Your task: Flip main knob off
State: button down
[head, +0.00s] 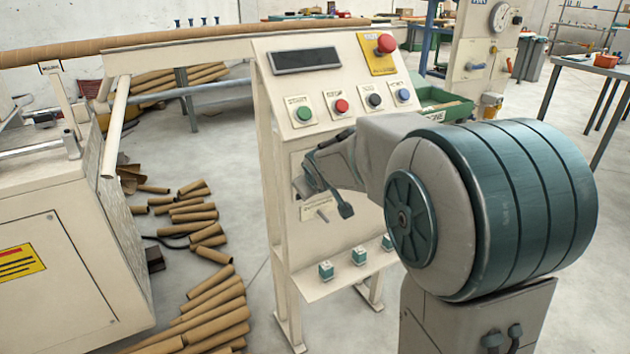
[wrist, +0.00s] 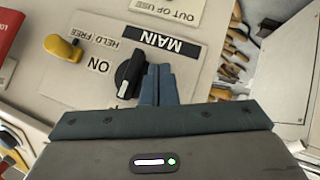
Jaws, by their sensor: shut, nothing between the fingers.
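The main knob (wrist: 130,78) is black with a white pointer line. It sits on a pale panel (wrist: 85,20) below an upside-down MAIN label (wrist: 157,39) in the wrist view. My gripper (wrist: 158,75) is shut and empty. Its fingertips are just right of the knob, very close; I cannot tell whether they touch. In the head view my gripper (head: 318,180) is at the front of the cream control console (head: 262,120), below its buttons. My arm hides the main knob there.
A yellow lever (wrist: 62,48) with a HELD FREE label is left of the knob. The console carries a red emergency button (head: 386,43) and several coloured push buttons above my gripper. A shelf (head: 320,288) with small teal switches juts out below. Cardboard tubes (head: 210,310) lie on the floor left.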

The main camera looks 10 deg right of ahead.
jog(key=shift+w+d+r+p, duration=0.1)
jog(key=shift+d+r+p, duration=0.15)
jog(key=shift+d+p, duration=0.4)
jog(key=shift+a+f, duration=0.1)
jog(key=shift+a, duration=0.2)
jog(key=s+a+b, duration=0.6)
jog(key=s+a, duration=0.2)
jog(key=s, duration=0.2)
jog(key=shift+s+b, duration=0.15)
jog(key=shift+b, duration=0.2)
